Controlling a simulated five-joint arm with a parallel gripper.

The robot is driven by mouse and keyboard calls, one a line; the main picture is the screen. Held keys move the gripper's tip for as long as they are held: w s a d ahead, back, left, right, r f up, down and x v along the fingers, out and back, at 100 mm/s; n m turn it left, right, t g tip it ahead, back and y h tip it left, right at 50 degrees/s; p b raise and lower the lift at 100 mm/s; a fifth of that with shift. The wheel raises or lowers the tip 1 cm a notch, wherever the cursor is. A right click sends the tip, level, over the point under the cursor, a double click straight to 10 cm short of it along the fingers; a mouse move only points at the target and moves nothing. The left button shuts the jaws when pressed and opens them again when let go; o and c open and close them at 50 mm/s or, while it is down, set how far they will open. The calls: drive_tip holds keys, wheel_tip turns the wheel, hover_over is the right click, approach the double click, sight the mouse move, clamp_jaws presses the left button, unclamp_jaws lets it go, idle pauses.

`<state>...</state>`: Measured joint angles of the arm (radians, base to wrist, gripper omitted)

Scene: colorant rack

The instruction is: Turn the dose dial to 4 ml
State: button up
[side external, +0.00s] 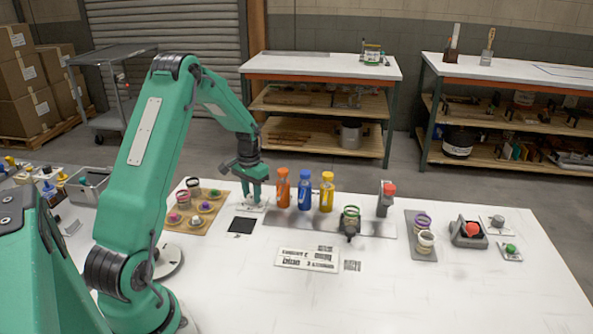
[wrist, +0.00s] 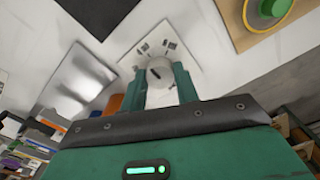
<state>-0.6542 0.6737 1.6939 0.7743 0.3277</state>
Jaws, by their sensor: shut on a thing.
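The dose dial (wrist: 160,66) is a pale round knob with a dark pointer mark, on a white plate (wrist: 182,40) with several small dark marks that are too blurred to read. My gripper (wrist: 158,88) is shut on the dial, with one green finger on each side of it. In the side view my gripper (side external: 255,196) points down at the dial plate (side external: 246,208), left of the orange bottle (side external: 283,188). The fingers hide most of the dial there. I cannot tell which dose the pointer is at.
A blue bottle (side external: 305,191) and a yellow bottle (side external: 327,192) stand to the right on a grey strip. A dark square (side external: 241,226) lies in front of the dial. A tan board (side external: 172,213) with small pots lies left.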

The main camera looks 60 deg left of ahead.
sight(252, 195)
drive_tip(key=o, duration=1)
drive_tip(key=shift+c, duration=0.2)
drive_tip(key=shift+r, duration=3.95)
